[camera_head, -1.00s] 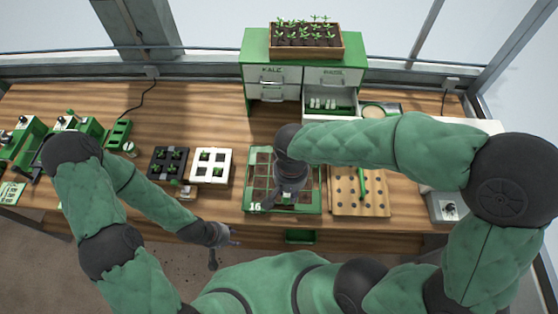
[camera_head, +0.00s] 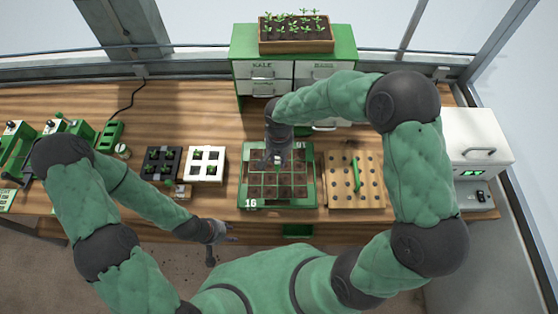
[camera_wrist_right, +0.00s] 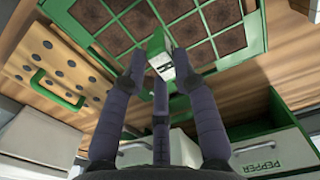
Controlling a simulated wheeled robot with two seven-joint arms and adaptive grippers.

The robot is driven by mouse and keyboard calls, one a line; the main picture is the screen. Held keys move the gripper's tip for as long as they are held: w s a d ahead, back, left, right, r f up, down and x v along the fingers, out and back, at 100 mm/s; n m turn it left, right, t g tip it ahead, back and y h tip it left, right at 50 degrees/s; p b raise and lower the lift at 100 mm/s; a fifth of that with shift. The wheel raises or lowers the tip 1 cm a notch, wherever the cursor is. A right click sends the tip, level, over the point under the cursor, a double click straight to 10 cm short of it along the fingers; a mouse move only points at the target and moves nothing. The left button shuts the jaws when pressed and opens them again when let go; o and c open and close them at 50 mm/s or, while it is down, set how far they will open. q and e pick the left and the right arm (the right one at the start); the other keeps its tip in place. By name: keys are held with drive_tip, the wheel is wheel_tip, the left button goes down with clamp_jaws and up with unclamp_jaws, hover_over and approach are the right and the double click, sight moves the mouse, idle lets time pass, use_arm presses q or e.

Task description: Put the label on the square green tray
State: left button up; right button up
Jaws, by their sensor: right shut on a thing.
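The square green tray (camera_head: 247,190) lies on the bench, with several brown soil-filled cells and a white "16" on its near left corner. My right gripper (camera_head: 272,160) is over the far left part of this tray. In the right wrist view, the right gripper (camera_wrist_right: 158,62) is shut on a small green and white piece with dark marks, seemingly the label (camera_wrist_right: 158,52). The piece is beside the tray's green rim; I cannot tell whether it touches. My left gripper (camera_head: 222,247) is empty with fingers apart, low by the bench's front edge.
A wooden board with holes (camera_head: 370,195) and a green tool on it adjoins the tray's right side. White (camera_head: 221,178) and black (camera_head: 151,178) seedling trays stand left. The cabinet's "PEPPER" drawer (camera_wrist_right: 278,157) is open behind. A white machine (camera_head: 478,135) stands far right.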

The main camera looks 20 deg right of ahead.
sight(279, 161)
drive_tip(key=shift+w+d+f, duration=0.1)
drive_tip(key=shift+w+f, duration=0.15)
drive_tip(key=shift+f, duration=0.15)
drive_tip(key=shift+w+f, duration=0.1)
drive_tip(key=shift+f, duration=1.4)
drive_tip(key=shift+f, duration=0.1)
drive_tip(key=shift+f, duration=0.15)
drive_tip(key=o, duration=0.9)
drive_tip(key=shift+r, duration=0.25)
wheel_tip(279, 161, up, 12)
drive_tip(key=shift+p, duration=0.3)
